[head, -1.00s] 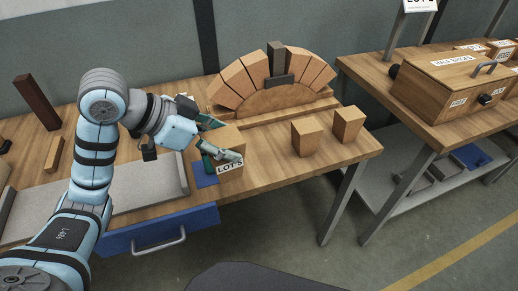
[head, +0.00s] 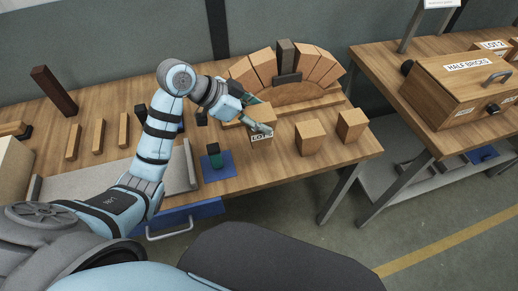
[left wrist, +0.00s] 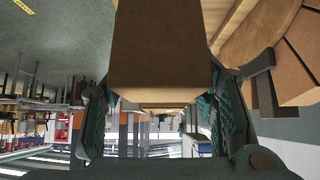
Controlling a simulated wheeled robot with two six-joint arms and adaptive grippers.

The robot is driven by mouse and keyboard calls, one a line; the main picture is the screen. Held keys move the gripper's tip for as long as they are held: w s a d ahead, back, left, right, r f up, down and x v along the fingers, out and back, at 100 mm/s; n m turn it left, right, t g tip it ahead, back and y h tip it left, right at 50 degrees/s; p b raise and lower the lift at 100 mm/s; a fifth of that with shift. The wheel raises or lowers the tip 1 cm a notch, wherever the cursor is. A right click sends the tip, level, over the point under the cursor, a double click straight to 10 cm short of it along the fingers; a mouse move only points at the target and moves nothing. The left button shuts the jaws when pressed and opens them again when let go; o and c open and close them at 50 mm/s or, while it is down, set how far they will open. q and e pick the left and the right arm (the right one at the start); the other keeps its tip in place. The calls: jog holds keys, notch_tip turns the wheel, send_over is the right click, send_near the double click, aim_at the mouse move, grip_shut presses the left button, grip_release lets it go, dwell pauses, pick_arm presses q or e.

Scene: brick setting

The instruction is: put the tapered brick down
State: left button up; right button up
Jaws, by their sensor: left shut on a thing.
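In the left wrist view the brick (left wrist: 161,45) fills the top middle, between the green finger pads. Two similar tapered bricks, one nearer (head: 310,138) and one farther right (head: 351,126), stand just right of it. My right gripper is not in view.
An arch of bricks (head: 262,66) on a wooden form (head: 290,94) stands behind the held brick. A blue mat (head: 229,169) with a dark green object (head: 214,157) lies left of it. The table's front edge is close. A "HALF BRICKS" box (head: 465,88) is on another table.

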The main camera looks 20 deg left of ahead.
pick_arm(q)
notch_tip(320, 180, down, 12)
jog(key=shift+f+b, duration=0.1)
jog(key=shift+b, duration=0.8)
jog(key=shift+f, duration=0.1)
jog(key=o, duration=1.4)
jog(key=shift+a+r, duration=0.2)
jog(key=shift+r, duration=0.15)
jog(key=p+v, duration=0.1)
jog(key=v, duration=1)
jog(key=shift+s+r+p, duration=0.15)
jog(key=shift+s+p, duration=0.05)
jog(key=shift+p, duration=0.15)
jog(key=shift+a, duration=0.1)
